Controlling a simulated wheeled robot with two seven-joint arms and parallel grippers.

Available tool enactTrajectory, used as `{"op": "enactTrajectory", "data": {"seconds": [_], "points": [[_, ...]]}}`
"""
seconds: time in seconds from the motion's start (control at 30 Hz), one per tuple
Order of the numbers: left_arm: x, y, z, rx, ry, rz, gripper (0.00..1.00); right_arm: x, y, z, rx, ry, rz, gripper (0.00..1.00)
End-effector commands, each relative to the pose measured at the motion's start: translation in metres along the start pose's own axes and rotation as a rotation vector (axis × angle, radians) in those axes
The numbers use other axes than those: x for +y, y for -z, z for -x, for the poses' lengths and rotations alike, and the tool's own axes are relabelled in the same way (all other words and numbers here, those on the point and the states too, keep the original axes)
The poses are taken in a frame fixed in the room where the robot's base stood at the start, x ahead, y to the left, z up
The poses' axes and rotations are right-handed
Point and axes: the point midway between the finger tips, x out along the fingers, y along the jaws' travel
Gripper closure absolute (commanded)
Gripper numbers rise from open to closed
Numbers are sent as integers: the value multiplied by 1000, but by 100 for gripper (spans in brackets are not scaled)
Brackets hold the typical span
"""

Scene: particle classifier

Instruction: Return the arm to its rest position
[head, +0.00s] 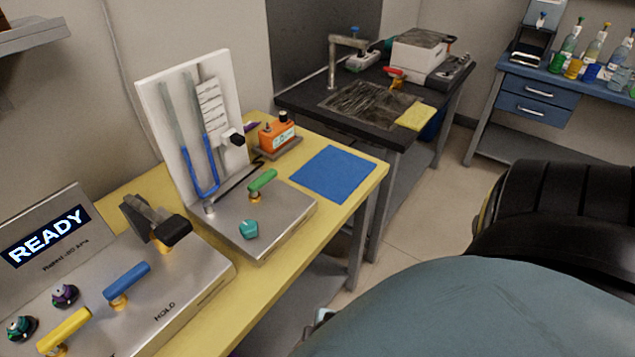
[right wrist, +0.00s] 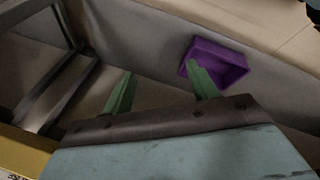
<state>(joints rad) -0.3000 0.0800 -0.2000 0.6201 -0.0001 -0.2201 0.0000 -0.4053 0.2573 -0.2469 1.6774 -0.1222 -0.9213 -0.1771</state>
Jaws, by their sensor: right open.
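My right gripper (right wrist: 161,88) shows in the right wrist view as two green fingers spread wide apart. Nothing is between them. The fingers point toward a grey surface and the floor. In the head view, a large grey-blue and black part of my arm fills the lower right, in front of the aisle. My right gripper's fingers cannot be made out there. My left gripper is not in view.
A yellow table (head: 359,182) holds a READY console (head: 190,262), a U-tube board (head: 150,105), an orange device (head: 277,136) and a blue mat (head: 333,173). A black bench (head: 300,99) and blue cabinet (head: 540,98) stand behind. A purple bin (right wrist: 228,66) lies beyond my right fingers.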

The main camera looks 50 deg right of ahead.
Motion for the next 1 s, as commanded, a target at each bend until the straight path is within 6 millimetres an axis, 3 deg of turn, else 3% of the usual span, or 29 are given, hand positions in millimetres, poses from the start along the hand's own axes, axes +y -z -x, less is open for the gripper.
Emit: {"op": "enactTrajectory", "data": {"seconds": [0.73,0.87,1.0], "points": [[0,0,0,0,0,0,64,-4,-6,-7,-7,9,-9,41],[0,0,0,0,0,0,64,-22,-28,-32,-33,41,-49,41],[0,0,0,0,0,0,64,-57,-72,-68,-75,94,-126,41]]}}
